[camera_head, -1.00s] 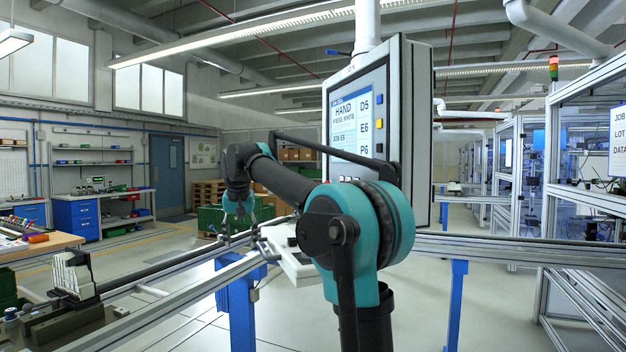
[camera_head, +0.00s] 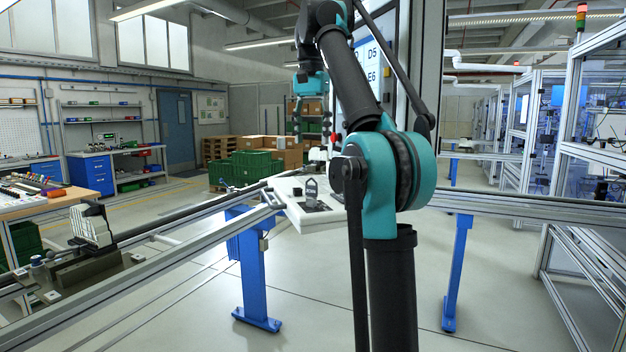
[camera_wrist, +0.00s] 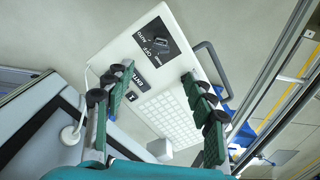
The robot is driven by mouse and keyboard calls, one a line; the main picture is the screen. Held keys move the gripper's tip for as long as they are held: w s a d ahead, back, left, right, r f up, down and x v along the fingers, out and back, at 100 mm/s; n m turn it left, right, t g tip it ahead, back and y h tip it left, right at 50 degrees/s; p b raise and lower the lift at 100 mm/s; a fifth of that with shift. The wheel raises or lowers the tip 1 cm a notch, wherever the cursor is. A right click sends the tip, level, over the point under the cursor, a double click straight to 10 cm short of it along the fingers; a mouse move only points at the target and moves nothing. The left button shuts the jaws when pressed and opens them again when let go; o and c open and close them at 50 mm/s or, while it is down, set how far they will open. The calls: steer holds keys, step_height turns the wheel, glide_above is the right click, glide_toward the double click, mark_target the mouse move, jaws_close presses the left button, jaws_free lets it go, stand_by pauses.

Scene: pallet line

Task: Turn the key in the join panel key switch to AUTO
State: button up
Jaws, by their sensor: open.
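The white join panel (camera_wrist: 128,55) carries a black switch plate with the key switch (camera_wrist: 159,45). AUTO and OFF are printed on the plate in the wrist view. A dark key stands in the switch; which mark it points at is hard to tell. In the head view the panel (camera_head: 290,212) is tilted on a blue post, and the grey key (camera_head: 311,189) stands up from it. My gripper (camera_wrist: 157,78) is open and empty, its green fingers apart over the panel, touching nothing. In the head view my gripper (camera_head: 311,128) points down above the panel.
A screen (camera_head: 362,85) stands behind my arm, partly hidden by it. Metal rails (camera_head: 150,287) run in front of the panel. The panel has a white keypad (camera_wrist: 170,108) and a dark side handle (camera_wrist: 213,67). Green crates (camera_head: 250,168) stand farther back.

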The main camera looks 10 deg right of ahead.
mark_target(311, 196)
step_height(311, 196, down, 16)
steer(key=shift+r, duration=0.1)
stand_by(0.5)
steer(key=c, duration=1.2)
steer(key=m, duration=0.3)
steer(key=shift+m, duration=0.3)
steer(key=shift+c, duration=0.2)
steer(key=m, duration=0.4)
steer(key=shift+a+m, duration=0.1)
steer(key=shift+m, duration=1.1)
